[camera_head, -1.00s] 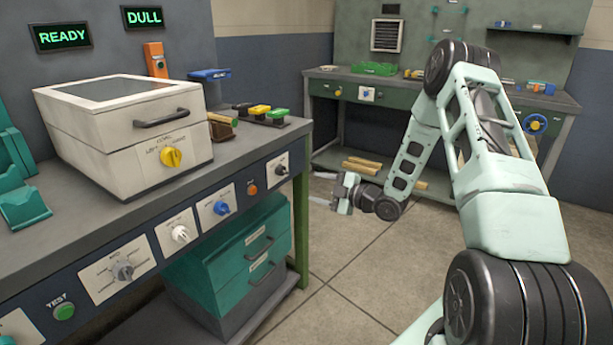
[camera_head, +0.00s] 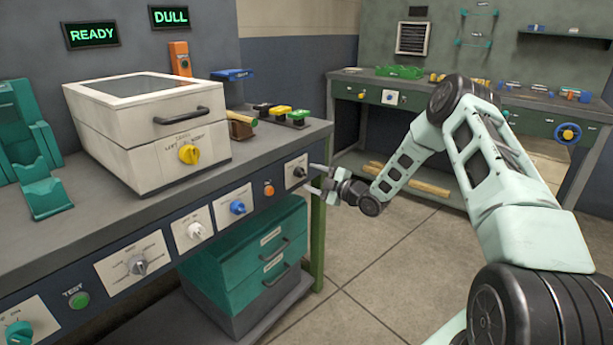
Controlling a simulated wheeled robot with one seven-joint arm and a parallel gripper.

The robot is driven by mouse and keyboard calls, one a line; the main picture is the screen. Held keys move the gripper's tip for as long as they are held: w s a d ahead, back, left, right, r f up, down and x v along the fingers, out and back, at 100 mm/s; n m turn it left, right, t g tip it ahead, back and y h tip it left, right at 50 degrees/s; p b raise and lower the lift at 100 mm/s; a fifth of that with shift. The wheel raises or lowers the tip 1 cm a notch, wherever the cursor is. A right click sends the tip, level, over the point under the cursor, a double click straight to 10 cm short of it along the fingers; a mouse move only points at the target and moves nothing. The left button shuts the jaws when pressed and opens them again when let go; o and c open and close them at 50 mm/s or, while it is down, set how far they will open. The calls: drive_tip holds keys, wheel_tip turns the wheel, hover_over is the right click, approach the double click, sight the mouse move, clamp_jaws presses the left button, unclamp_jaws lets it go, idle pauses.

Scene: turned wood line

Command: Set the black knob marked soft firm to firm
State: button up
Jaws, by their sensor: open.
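The black knob (camera_head: 299,172) sits on a small white plate at the right end of the bench's front panel. The plate's lettering is too small to read, and I cannot tell which mark the knob points to. My gripper (camera_head: 313,179) is open and empty, just to the right of the knob, with its fingers pointing left toward the plate. I cannot tell whether a fingertip touches the knob.
The same panel carries an orange button (camera_head: 269,188), a blue knob (camera_head: 237,207), a white knob (camera_head: 193,230), a grey knob (camera_head: 138,265) and a green test button (camera_head: 79,300). A teal drawer cabinet (camera_head: 245,265) stands below. Open floor lies to the right.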

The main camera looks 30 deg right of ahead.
sight(304, 174)
drive_tip(key=shift+x, duration=1.65)
drive_tip(key=c, duration=1)
